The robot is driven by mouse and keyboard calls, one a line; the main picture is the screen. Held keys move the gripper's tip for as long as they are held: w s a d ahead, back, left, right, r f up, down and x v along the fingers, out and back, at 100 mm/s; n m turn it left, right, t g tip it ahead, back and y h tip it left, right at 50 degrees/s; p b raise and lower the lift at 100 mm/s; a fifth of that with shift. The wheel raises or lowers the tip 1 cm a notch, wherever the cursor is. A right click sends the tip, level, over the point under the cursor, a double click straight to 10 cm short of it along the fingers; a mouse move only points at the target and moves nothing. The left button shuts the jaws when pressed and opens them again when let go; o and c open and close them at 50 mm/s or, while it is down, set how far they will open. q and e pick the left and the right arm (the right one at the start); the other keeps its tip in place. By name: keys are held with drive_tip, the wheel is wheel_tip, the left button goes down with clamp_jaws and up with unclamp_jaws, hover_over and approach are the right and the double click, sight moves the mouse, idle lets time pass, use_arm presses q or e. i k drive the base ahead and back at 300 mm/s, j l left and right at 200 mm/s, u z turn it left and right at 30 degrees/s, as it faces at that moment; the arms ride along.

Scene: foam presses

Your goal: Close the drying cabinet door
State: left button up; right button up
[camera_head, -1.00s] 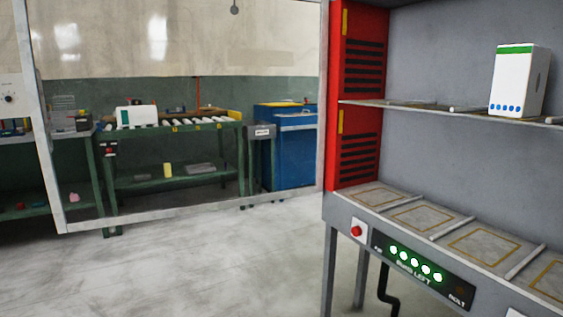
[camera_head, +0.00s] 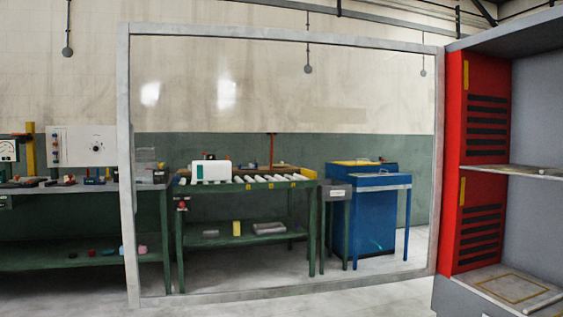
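The drying cabinet (camera_head: 532,140) stands at the right edge of the head view and is cut off by it. It has grey walls, a red vented inner side panel (camera_head: 482,160) and shelves. Its door (camera_head: 126,180) is a large clear pane in a pale grey frame. The door stands wide open, swung out to the left from the cabinet's left edge. Its free edge is the upright at the left. Neither of my grippers is in view.
Through the pane I see a green roller table (camera_head: 245,184) with a white box (camera_head: 211,171) and a blue cabinet (camera_head: 362,215). A workbench (camera_head: 80,187) stands at the left, partly behind the door. Bare concrete floor shows at the bottom.

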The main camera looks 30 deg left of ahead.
sight(125, 131)
drive_tip(key=i+j+z, duration=0.1)
drive_tip(key=j+z, duration=0.15)
drive_tip(key=j, duration=0.3)
drive_tip(key=j+z, duration=0.2)
drive_tip(key=j, duration=0.35)
drive_tip(key=j+z, duration=0.25)
drive_tip(key=j, duration=0.3)
drive_tip(key=j+z, duration=0.2)
drive_tip(key=j, duration=0.35)
drive_tip(key=k+j+z, duration=0.25)
drive_tip(key=j, duration=0.3)
drive_tip(key=j+z, duration=0.2)
drive_tip(key=j, duration=0.35)
drive_tip(key=k+j+z, duration=0.25)
drive_tip(key=j, duration=0.25)
drive_tip(key=k+j+z, duration=0.2)
drive_tip(key=j, duration=0.25)
drive_tip(key=k+j+z, duration=0.1)
drive_tip(key=j, duration=0.25)
drive_tip(key=j+z, duration=0.1)
drive_tip(key=j, duration=0.3)
drive_tip(key=k+j+z, duration=0.1)
drive_tip(key=j, duration=0.25)
drive_tip(key=k, duration=0.05)
